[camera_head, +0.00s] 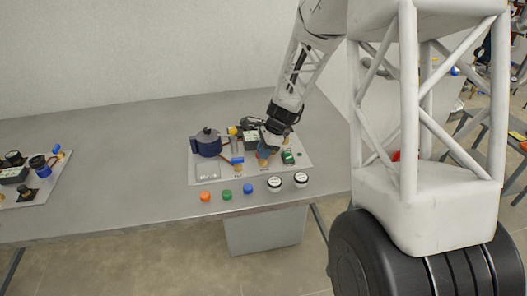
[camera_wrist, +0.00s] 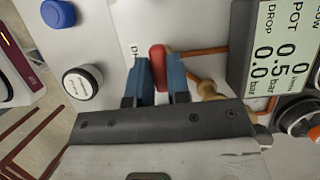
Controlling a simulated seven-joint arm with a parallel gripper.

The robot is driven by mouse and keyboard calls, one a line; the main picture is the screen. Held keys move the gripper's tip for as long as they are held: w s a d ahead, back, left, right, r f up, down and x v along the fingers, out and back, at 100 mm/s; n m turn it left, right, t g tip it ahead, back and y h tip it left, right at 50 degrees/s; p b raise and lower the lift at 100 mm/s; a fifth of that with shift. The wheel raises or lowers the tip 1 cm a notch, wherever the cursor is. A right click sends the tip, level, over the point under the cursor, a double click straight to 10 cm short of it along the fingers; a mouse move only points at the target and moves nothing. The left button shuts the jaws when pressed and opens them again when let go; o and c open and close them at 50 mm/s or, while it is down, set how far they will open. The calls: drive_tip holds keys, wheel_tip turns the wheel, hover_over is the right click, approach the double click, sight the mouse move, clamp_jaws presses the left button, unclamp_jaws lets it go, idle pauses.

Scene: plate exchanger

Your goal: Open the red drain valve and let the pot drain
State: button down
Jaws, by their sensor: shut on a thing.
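The red drain valve handle (camera_wrist: 158,56) shows in the wrist view, between the two blue fingertips. My gripper (camera_wrist: 160,78) is shut on it; the fingers hide its lower part. The dark blue pot (camera_head: 208,145) stands upright on the board, left of my gripper. In the wrist view a display (camera_wrist: 278,50) reads POT 0.5 bar and DROP 0.0 bar. Any flow of water cannot be seen.
Orange (camera_head: 205,196), green (camera_head: 227,195) and blue (camera_head: 248,188) caps and two white-faced round pieces (camera_head: 274,183) (camera_head: 301,179) stand along the board's front. A copper-coloured pipe (camera_wrist: 205,50) and a brass-coloured fitting (camera_wrist: 208,90) are close to my fingers.

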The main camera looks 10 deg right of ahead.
drive_tip(key=shift+n, duration=0.3)
drive_tip(key=n+g, duration=0.1)
drive_tip(key=n, duration=0.3)
drive_tip(key=shift+w+g, duration=0.1)
drive_tip(key=shift+g, duration=0.3)
drive_tip(key=n+g+h, duration=0.1)
drive_tip(key=n, duration=0.3)
drive_tip(key=shift+a+n, duration=0.1)
drive_tip(key=shift+n, duration=0.2)
drive_tip(key=n+g+h, duration=0.1)
drive_tip(key=n, duration=0.3)
drive_tip(key=shift+h, duration=0.4)
drive_tip(key=shift+a+n+g+h, duration=0.15)
drive_tip(key=shift+n+h, duration=0.25)
drive_tip(key=shift+n, duration=0.8)
drive_tip(key=shift+d+n+g+h, duration=0.1)
drive_tip(key=shift+n+g+h, duration=0.25)
drive_tip(key=shift+n, duration=0.85)
drive_tip(key=c, duration=1.1)
unclamp_jaws()
